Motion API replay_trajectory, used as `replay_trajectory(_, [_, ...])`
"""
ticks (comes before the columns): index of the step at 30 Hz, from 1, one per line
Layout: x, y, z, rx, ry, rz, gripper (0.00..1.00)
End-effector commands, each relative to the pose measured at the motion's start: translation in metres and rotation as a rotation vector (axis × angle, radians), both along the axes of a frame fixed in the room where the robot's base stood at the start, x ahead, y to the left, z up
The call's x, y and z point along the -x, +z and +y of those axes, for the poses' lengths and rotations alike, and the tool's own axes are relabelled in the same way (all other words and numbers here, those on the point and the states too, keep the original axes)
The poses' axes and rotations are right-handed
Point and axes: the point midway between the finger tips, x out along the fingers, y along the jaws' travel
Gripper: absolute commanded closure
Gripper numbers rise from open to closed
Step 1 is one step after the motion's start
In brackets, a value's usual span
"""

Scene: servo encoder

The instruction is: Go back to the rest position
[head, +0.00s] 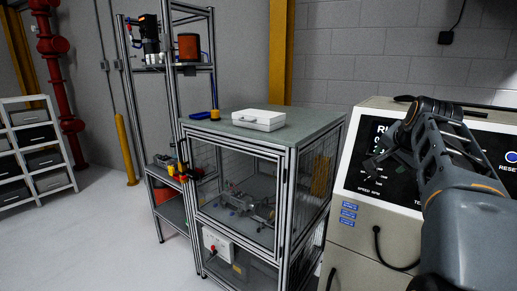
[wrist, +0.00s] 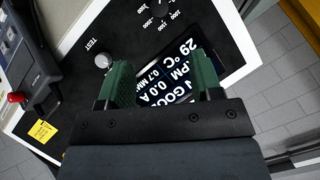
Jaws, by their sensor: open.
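My gripper (wrist: 165,85) is open and empty in the wrist view, with its two green fingers apart. Between and beyond the fingers is the black panel of a test machine with a lit display (wrist: 186,72). A grey knob (wrist: 103,61) marked TEST is on the panel to the left of the fingers. In the head view my arm reaches in from the right, in front of the test machine (head: 355,238). My gripper (head: 374,166) is small and dark there, in front of the panel, and the arm hides part of the display.
A framed cabinet (head: 240,160) with a white case (head: 258,119) on top stands left of the machine. Shelving (head: 33,140) and a red pipe (head: 54,75) are at the far left. The floor (head: 110,240) at the front left is clear. A yellow note (wrist: 42,130) is on the machine.

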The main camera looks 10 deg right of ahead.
Motion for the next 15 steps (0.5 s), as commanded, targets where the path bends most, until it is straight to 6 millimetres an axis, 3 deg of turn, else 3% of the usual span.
replay_trajectory(3, [0.004, -0.044, -0.003, 0.047, 0.068, 0.108, 0.41])
replay_trajectory(5, [0.012, -0.073, 0.008, 0.067, 0.126, 0.178, 0.41])
replay_trajectory(9, [0.037, -0.144, 0.066, 0.127, 0.344, 0.339, 0.41])
replay_trajectory(15, [0.093, -0.228, 0.157, 0.212, 0.671, 0.504, 0.41])
